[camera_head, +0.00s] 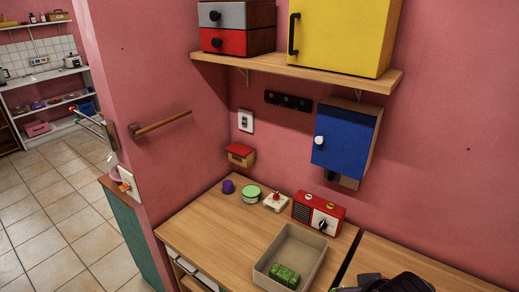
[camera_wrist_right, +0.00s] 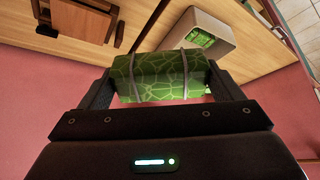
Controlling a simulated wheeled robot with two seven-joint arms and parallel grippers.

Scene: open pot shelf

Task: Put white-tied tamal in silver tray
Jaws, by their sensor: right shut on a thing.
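A green, leaf-patterned tamal (camera_wrist_right: 160,77) with two pale greyish-white ties sits between the fingers of my right gripper (camera_wrist_right: 160,80), which is shut on it. In the head view, only a dark part of my right arm shows at the bottom right edge, and the held tamal is hidden there. A grey-beige tray (camera_head: 299,243) stands on the wooden counter with another green tamal (camera_head: 285,275) lying inside. The tray (camera_wrist_right: 222,27) also shows beyond the held tamal in the right wrist view, apart from it. My left gripper is not in view.
A red radio (camera_head: 319,212), a white-and-red item (camera_head: 276,202), a green-lidded round container (camera_head: 250,194) and a purple item (camera_head: 228,187) stand behind the tray. A blue wall cabinet (camera_head: 343,140) hangs above. The counter (camera_head: 210,232) left of the tray is clear.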

